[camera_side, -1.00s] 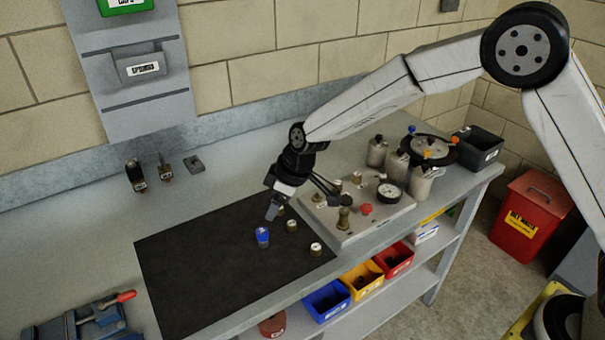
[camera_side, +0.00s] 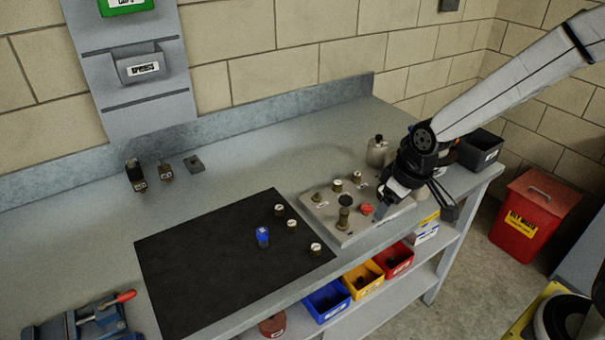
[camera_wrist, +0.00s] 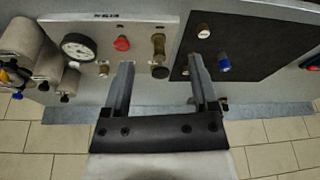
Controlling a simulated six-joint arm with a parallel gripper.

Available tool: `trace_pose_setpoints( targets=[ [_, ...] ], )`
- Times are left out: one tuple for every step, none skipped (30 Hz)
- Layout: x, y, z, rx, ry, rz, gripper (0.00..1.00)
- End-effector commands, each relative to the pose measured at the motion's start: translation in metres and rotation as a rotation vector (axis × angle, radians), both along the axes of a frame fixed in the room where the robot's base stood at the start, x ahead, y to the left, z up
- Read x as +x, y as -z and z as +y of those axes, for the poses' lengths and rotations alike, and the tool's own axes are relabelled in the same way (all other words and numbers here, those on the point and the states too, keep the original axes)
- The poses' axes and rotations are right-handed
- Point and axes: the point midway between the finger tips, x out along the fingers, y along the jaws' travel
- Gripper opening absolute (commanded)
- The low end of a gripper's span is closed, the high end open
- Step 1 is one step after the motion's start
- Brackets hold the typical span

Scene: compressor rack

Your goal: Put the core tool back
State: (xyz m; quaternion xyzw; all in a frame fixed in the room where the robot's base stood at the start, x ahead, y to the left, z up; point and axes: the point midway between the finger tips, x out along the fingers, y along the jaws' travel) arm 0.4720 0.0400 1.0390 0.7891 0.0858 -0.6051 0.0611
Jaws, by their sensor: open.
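A small blue-topped piece (camera_side: 262,236) stands on the black mat (camera_side: 200,265); I cannot tell whether it is the core tool. It also shows in the wrist view (camera_wrist: 224,62). Several small brass pieces with pale tops, one of them at the mat's front right (camera_side: 316,249), stand near it. My gripper (camera_side: 415,210) is open, over the right end of the grey fitting plate (camera_side: 345,236). In the wrist view its open fingers (camera_wrist: 160,68) have nothing held between them. Two small dark holders (camera_side: 135,175) (camera_side: 166,170) and a flat grey block (camera_side: 194,164) stand at the back left.
The plate carries brass fittings, a red knob (camera_side: 366,209) and a gauge (camera_wrist: 78,46). Grey cylinders (camera_wrist: 30,40) stand beside it. A dark bin (camera_side: 483,150) is at the bench's right end. A blue vise (camera_side: 95,320) is front left.

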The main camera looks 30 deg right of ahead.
Motion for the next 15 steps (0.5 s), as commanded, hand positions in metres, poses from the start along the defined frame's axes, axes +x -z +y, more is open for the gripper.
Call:
trace_pose_setpoints(
  targets=[
    [-0.016, -0.001, -0.010, -0.003, 0.042, 0.004, 0.76],
    [-0.024, -0.001, -0.015, -0.004, 0.065, 0.008, 0.76],
    [-0.035, 0.000, -0.020, -0.006, 0.093, 0.012, 0.76],
    [-0.042, 0.001, -0.024, -0.007, 0.114, 0.015, 0.76],
    [-0.049, 0.001, -0.027, -0.008, 0.132, 0.018, 0.76],
    [-0.058, 0.002, -0.031, -0.009, 0.152, 0.022, 0.76],
    [-0.063, 0.002, -0.033, -0.009, 0.167, 0.023, 0.76],
    [-0.067, 0.003, -0.035, -0.009, 0.178, 0.025, 0.76],
    [-0.072, 0.004, -0.037, -0.009, 0.191, 0.027, 0.76],
    [-0.075, 0.004, -0.038, -0.011, 0.198, 0.028, 0.76],
    [-0.077, 0.004, -0.039, -0.010, 0.203, 0.028, 0.76],
    [-0.079, 0.005, -0.039, -0.011, 0.208, 0.029, 0.76],
    [-0.080, 0.005, -0.040, -0.011, 0.211, 0.030, 0.76],
    [-0.081, 0.005, -0.040, -0.011, 0.213, 0.031, 0.76],
    [-0.081, 0.005, -0.040, -0.011, 0.214, 0.031, 0.76]
  ],
)
